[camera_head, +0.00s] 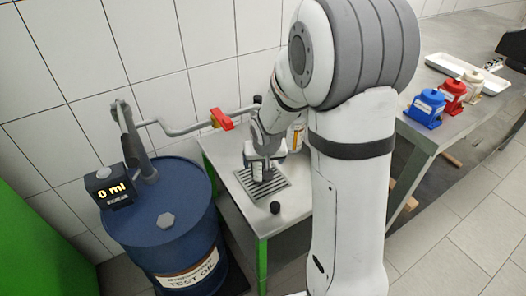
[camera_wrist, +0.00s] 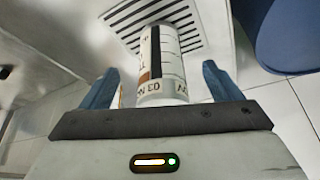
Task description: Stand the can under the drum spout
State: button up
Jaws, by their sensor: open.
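The can (camera_wrist: 165,55) is a white cylinder with a dark and orange label and printed marks. In the wrist view it stands at the slotted drain grate, between the two blue fingers of my gripper (camera_wrist: 159,72). The gripper is open, with a visible gap on each side of the can. In the head view my gripper (camera_head: 263,163) is low over the grate (camera_head: 272,186) and largely hides the can. The blue drum (camera_head: 165,228) stands left of the bench. Its spout pipe (camera_head: 180,129), with a red valve handle (camera_head: 222,119), reaches right towards my arm; its outlet is unclear.
A display (camera_head: 110,188) on the drum reads 0 ml. A small black knob (camera_head: 275,207) is at the bench front. A container with an orange label (camera_head: 299,136) is partly hidden behind my arm. Blue, red and cream pumps (camera_head: 426,107) stand on the right table near a white tray (camera_head: 466,73).

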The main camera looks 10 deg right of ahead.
jog(key=s+r+g, duration=0.1)
jog(key=s+r, duration=0.3)
jog(key=s, duration=0.3)
jog(key=s+r+g, duration=0.1)
jog(key=s+r, duration=0.3)
jog(key=s, duration=0.4)
jog(key=s+d+r, duration=0.1)
jog(key=s+r, duration=0.3)
jog(key=s, duration=0.3)
jog(key=shift+s+n+g+b, duration=0.25)
jog(key=shift+n+g+b, duration=0.1)
jog(key=shift+n+g, duration=0.05)
